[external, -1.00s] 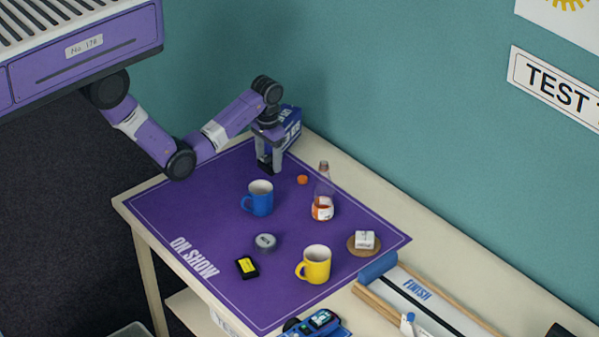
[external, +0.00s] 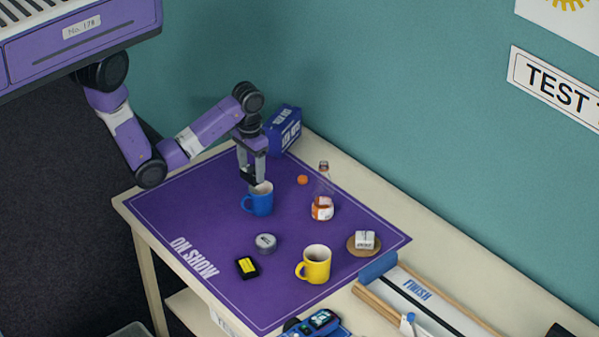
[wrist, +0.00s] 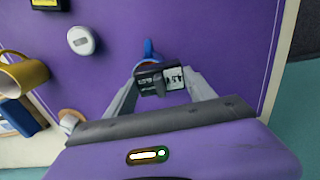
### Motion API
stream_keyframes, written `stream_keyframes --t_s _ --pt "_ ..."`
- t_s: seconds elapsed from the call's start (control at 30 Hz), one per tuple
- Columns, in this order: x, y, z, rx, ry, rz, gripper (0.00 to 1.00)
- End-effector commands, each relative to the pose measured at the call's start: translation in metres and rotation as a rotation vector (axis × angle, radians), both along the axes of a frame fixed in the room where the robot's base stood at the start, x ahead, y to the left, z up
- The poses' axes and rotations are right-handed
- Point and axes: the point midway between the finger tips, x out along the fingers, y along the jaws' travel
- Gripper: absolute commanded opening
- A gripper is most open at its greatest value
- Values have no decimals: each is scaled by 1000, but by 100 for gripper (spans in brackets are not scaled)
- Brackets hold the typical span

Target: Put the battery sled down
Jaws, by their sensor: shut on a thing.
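My gripper (external: 251,172) is shut on a small dark block, which I take to be the battery sled (wrist: 150,80). In the wrist view the sled is black with a pale printed label, and it sits between both fingers. In the external view the sled is mostly hidden by my fingers. It is held just above or behind the rim of the blue mug (external: 258,203). In the wrist view the sled covers most of that mug, leaving a bit of blue (wrist: 149,47) showing. I cannot tell whether they touch.
On the purple mat (external: 195,215) stand a bottle (external: 322,208), a grey round tin (external: 265,243), a black-and-yellow block (external: 246,267) and a yellow mug (external: 316,266). A blue box (external: 284,130) stands at the back corner. The mat's left part is clear.

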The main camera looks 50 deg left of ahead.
Motion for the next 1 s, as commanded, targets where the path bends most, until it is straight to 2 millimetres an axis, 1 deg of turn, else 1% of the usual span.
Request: stream_keyframes --t_s 0.03,0.2,0.3,0.4,0.53,0.7,0.93,1.0 --pt "-12 -8 -4 -2 4 -3 19" --pt "-45 -31 -17 -3 4 -8 19" --pt "-62 -44 -23 -2 3 -11 19" --pt "-74 -54 -27 -2 3 -13 19" --pt "-81 -59 -33 -1 2 -11 19" --pt "-84 -60 -59 0 5 -11 19" --pt "-83 -60 -81 0 3 -10 19" --pt "-83 -60 -91 1 5 -10 19"
